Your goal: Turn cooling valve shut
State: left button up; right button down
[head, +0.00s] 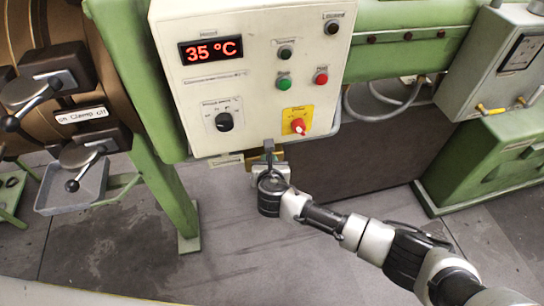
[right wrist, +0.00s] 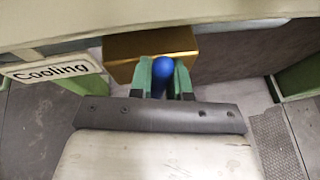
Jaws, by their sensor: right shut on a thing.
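The cooling valve shows in the right wrist view as a blue handle (right wrist: 162,70) in front of a brass-coloured block (right wrist: 124,48). A label reading "Cooling" (right wrist: 50,70) is to the left of it. My right gripper (right wrist: 162,82) has its two green fingers on either side of the blue handle, shut on it. In the head view my right gripper (head: 268,165) is just below the bottom edge of the control box, and the handle is hidden there. Only a little of the brass block (head: 277,157) shows behind the gripper. My left gripper is in neither view.
The white control box (head: 250,60) with a 35 °C display (head: 210,50), buttons and knobs hangs directly above my right gripper. A green post (head: 175,205) stands to the left. A grey tray (head: 70,188) is at the far left. The floor below is clear.

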jog(key=shift+s+a+n, duration=0.1)
jog(key=shift+a+n, duration=0.1)
jog(key=shift+n, duration=0.1)
jog(key=shift+f+h, duration=0.1)
jog(key=shift+h, duration=0.2)
jog(key=c, duration=1.4)
grip_release()
jog(key=shift+o, duration=0.2)
jog(key=shift+s, duration=0.1)
jog(key=v, duration=1)
jog(key=shift+s, duration=0.3)
